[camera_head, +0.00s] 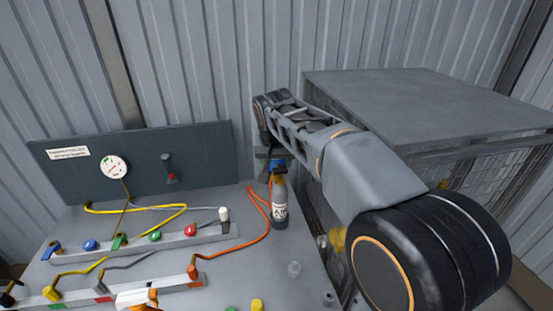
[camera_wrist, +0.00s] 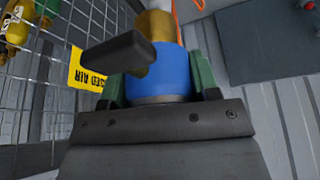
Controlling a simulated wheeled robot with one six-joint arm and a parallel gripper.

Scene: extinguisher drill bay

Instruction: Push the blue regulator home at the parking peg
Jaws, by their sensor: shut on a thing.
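The blue regulator (camera_wrist: 168,77) sits between the green fingers of my gripper (camera_wrist: 160,88) in the wrist view, and they are shut on it. A black lever (camera_wrist: 118,52) crosses in front of its left side. In the head view the blue regulator (camera_head: 277,165) shows below my gripper (camera_head: 272,158), at the top of an upright bottle (camera_head: 280,205) with a brass-coloured shoulder and white label. I cannot tell how firmly it is seated there. A dark bracket with a red part (camera_head: 169,170) is on the back panel. I cannot tell which part is the parking peg.
An orange hose (camera_head: 258,196) runs beside the bottle. Rails (camera_head: 150,243) with coloured fittings and hoses cover the bench's left. A gauge (camera_head: 115,167) is on the panel. A mesh cage (camera_wrist: 55,60) holding cylinders stands close, with a yellow sign (camera_wrist: 88,72).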

